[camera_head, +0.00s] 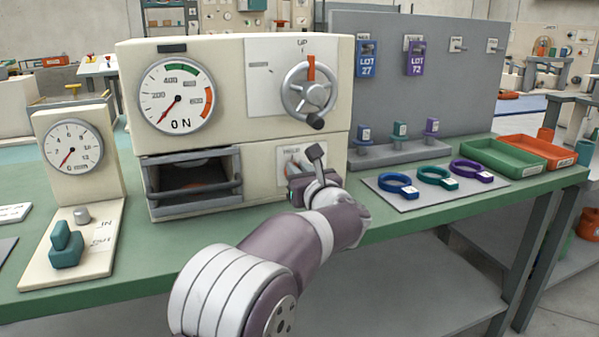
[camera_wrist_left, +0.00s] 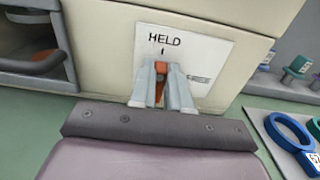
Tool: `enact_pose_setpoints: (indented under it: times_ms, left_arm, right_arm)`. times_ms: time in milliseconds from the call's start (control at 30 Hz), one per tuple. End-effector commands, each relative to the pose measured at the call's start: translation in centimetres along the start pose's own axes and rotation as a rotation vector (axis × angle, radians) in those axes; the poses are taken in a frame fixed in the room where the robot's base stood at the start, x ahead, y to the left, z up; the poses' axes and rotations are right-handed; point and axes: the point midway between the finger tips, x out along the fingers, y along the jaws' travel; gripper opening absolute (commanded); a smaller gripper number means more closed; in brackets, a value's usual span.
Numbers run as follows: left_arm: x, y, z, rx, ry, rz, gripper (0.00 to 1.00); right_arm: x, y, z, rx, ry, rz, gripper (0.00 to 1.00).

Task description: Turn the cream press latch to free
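The cream press (camera_head: 235,95) stands on the green bench with a gauge, a handwheel and a drawer. Its latch sits on a white plate (camera_head: 288,152) at the lower right of its front, largely hidden by my left gripper. In the left wrist view the plate (camera_wrist_left: 205,58) reads HELD above a short mark, and the orange part of the latch (camera_wrist_left: 159,92) shows upright under that mark. My left gripper (camera_wrist_left: 163,80) has its two fingers close on both sides of the latch and looks shut on it. In the head view my left gripper (camera_head: 297,172) reaches the plate. My right gripper is out of view.
The press drawer (camera_head: 193,183) stands left of the latch, with a bar handle. A grey mat (camera_head: 407,203) with blue, teal and purple rings lies to the right, near green and orange trays (camera_head: 500,158). A smaller gauge stand (camera_head: 72,160) is at the left.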

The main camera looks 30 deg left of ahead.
Motion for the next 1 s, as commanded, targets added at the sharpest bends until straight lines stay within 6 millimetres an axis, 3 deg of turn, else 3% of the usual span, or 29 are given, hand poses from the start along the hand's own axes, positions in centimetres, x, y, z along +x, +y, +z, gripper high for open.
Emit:
enact_pose_setpoints:
  times_ms: [467,1000]
  left_arm:
    - [0.0,-0.2,0.0,0.104,0.001,-0.001,0.00]
    - [0.0,-1.1,-0.2,0.588,0.002,-0.001,0.00]
  right_arm:
    - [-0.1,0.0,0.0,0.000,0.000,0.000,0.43]
    - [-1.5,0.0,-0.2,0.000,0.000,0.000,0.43]
